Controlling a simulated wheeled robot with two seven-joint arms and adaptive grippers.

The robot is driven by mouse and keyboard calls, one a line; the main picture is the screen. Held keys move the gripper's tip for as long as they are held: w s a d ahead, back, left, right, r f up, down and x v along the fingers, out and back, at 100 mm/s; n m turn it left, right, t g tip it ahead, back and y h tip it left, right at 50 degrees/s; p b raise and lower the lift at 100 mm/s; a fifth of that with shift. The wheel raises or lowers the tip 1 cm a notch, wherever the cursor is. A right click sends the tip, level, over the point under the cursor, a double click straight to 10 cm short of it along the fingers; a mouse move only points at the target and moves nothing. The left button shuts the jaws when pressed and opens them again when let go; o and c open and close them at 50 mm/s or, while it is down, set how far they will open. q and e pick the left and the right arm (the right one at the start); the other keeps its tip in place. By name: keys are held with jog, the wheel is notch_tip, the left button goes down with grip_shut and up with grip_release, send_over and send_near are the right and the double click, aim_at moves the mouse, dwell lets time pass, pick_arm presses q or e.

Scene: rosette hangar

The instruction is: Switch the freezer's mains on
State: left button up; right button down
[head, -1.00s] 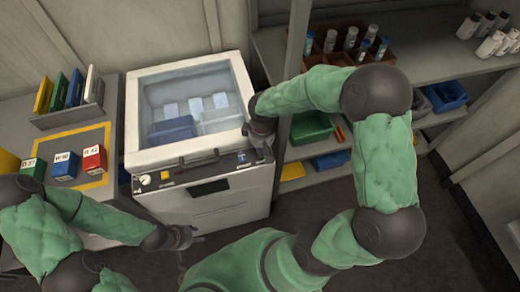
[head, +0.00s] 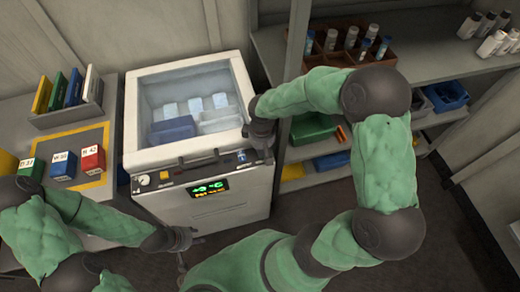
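The white chest freezer (head: 165,215) stands in the middle with its glass lid (head: 190,82) closed. Blue and white bins and pale items show through the glass. Its front panel has a dial (head: 144,180), a yellow label and a display (head: 208,188) lit with green and yellow characters. My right gripper (head: 262,150) is at the right end of the front panel, touching or very near it; its fingers and the switch there are mostly hidden. My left gripper (head: 187,238) hangs low in front of the freezer, apart from it; its finger opening is unclear.
A bench at left holds a rack of coloured folders (head: 66,95) and several coloured boxes (head: 63,166) on a yellow-edged mat. Shelves at right hold a brown vial rack (head: 349,44), white bottles (head: 492,42), a green bin (head: 312,128) and blue bins (head: 445,97).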

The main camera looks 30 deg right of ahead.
pick_arm(q)
jog(key=shift+r, duration=0.1)
pick_arm(e)
jog(key=shift+r+p, duration=2.8)
jog(key=shift+r, duration=0.7)
pick_arm(q)
notch_tip(320, 180, up, 5)
jog(key=shift+r, duration=0.1)
